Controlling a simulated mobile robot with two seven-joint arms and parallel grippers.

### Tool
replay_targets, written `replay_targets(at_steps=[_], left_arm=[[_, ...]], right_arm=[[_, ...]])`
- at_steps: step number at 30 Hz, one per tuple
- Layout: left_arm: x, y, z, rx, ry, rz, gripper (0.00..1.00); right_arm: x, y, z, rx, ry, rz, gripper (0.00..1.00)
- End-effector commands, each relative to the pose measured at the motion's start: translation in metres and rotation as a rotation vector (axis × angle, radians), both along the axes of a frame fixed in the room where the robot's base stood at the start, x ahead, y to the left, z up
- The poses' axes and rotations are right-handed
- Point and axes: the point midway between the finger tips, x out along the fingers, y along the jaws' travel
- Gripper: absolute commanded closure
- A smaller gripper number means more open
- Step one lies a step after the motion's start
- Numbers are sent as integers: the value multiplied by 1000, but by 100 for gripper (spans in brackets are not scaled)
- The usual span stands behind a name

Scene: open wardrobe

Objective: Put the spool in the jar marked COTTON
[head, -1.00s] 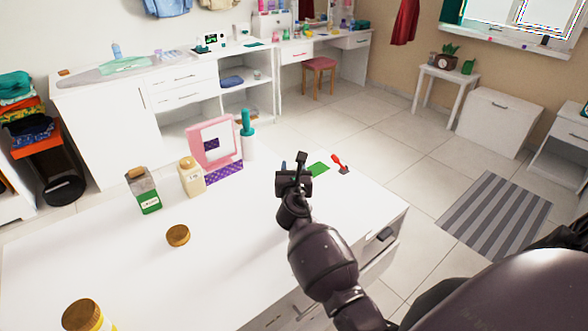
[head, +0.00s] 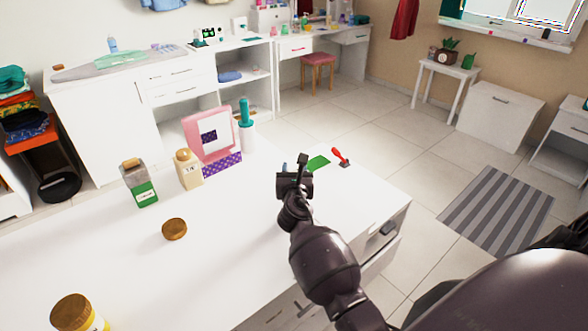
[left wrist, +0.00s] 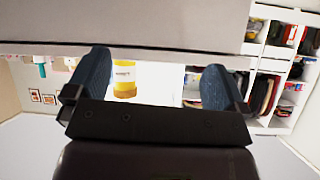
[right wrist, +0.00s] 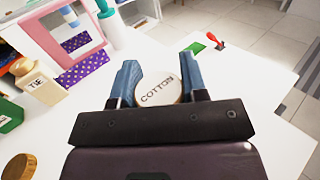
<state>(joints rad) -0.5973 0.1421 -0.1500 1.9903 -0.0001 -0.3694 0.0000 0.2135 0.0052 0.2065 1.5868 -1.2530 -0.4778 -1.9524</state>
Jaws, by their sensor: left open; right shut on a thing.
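My right gripper (right wrist: 160,88) is shut on a round, pale thing marked COTTON (right wrist: 158,90), seen between its fingers in the right wrist view. I cannot tell whether this is the jar or only its lid. In the head view my right gripper (head: 293,175) is over the table's right part and hides what it holds. My left gripper (left wrist: 155,85) is open and empty in the left wrist view. Beyond its fingers is a yellow jar (left wrist: 124,78), which also shows at the head view's lower left (head: 78,312). I cannot make out a spool.
On the white table (head: 110,265) stand a green-labelled jar (head: 139,184), a cream jar (head: 187,168), a pink frame (head: 209,137) and a teal-topped white object (head: 246,125). A loose brown lid (head: 174,229) lies left of centre. A red-handled tool (head: 341,157) lies by a green patch (head: 318,163).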

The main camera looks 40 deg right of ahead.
Motion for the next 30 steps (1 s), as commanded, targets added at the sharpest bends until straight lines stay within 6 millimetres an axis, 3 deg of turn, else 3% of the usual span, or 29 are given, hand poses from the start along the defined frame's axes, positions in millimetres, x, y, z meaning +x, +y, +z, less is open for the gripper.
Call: replay_targets(at_steps=[11,12,17,30], left_arm=[[-4,1,-2,0,7,2,1],[-4,1,-2,0,8,2,1],[-4,1,-2,0,8,2,1],[-2,0,-1,0,3,2,1]], right_arm=[[0,0,0,0,0,0,82],[0,0,0,0,0,0,53],[0,0,0,0,0,0,30],[0,0,0,0,0,0,30]])
